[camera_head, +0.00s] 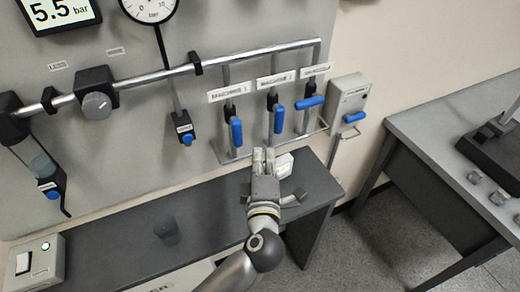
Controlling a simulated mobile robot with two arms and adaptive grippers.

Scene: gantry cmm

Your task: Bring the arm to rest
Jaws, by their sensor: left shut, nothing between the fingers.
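My left gripper (264,158) is in the lower middle of the head view, its arm rising from the bottom edge. Its fingers are together and hold nothing. It is above the dark bench and in front of the wall panel, below the blue valve handles. Whether it touches anything behind it cannot be told. My right gripper is not in view.
A grey panel (120,140) carries a metal pipe, a gauge (148,5) and several blue-handled valves, one being the middle handle (279,119). A grey box (350,100) hangs at right. The dark bench (110,245) is mostly clear. Another table (425,125) stands right, beyond a floor gap.

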